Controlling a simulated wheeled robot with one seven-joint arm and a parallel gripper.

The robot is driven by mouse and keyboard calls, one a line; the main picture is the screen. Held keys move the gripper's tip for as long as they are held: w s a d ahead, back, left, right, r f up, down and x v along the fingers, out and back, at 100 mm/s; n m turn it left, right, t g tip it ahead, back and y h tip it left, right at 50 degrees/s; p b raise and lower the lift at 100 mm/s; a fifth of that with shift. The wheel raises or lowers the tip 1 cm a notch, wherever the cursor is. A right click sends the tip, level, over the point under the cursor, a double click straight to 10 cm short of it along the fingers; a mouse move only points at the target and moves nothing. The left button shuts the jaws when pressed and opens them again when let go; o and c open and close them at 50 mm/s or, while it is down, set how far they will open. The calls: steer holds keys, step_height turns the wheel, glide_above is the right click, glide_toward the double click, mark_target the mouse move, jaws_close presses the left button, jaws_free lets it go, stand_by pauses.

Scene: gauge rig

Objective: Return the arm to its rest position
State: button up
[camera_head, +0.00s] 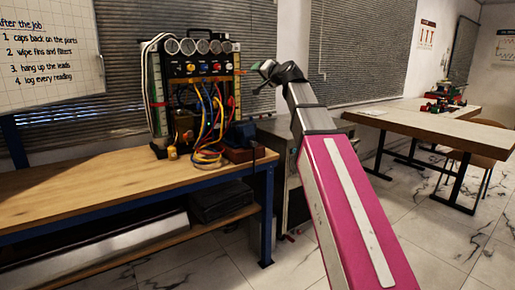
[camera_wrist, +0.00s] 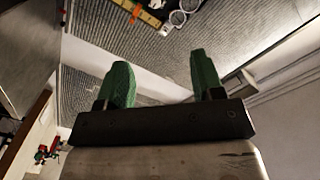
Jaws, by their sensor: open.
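My arm (camera_head: 345,205) has a pink and white link and reaches up and forward in the head view. My gripper (camera_head: 257,72) is at its far end, to the right of the gauge rig (camera_head: 195,90) and near the height of its gauges. In the wrist view my gripper (camera_wrist: 155,85) shows two green fingertips set well apart, with nothing between them. Part of the rig, with round gauges (camera_wrist: 178,16), shows beyond the fingers at the top of the wrist view.
The rig stands on a wooden workbench (camera_head: 100,185) with blue legs. Coloured hoses (camera_head: 208,155) hang to the bench. A second wooden table (camera_head: 440,122) stands at the right, with a chair (camera_head: 488,150) and a red and green object (camera_head: 442,97). Tiled floor (camera_head: 440,245) is open at the lower right.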

steer(key=s+d+f+g+h, duration=0.1)
steer(key=d+f+g+h, duration=0.1)
steer(key=f, duration=1)
steer(key=s+d+f+n+g+h, duration=0.1)
steer(key=s+d+f+g, duration=0.1)
steer(key=f, duration=1.1)
steer(key=s+d+f+g+h, duration=0.1)
steer(key=d+f+g+h, duration=0.15)
steer(key=f, duration=0.95)
steer(key=s+d+f+g+h, duration=0.1)
steer(key=s+d+f+g, duration=0.1)
steer(key=s+f, duration=0.5)
steer(key=s+d+f+n+g+h, duration=0.1)
steer(key=s+d+f, duration=0.4)
steer(key=f, duration=0.7)
steer(key=s+d+f+g+h, duration=0.2)
steer(key=s+d+f+g, duration=0.2)
steer(key=s+f, duration=0.5)
steer(key=shift+s+f+g, duration=0.3)
steer(key=shift+f+g, duration=0.25)
steer(key=shift+f, duration=0.3)
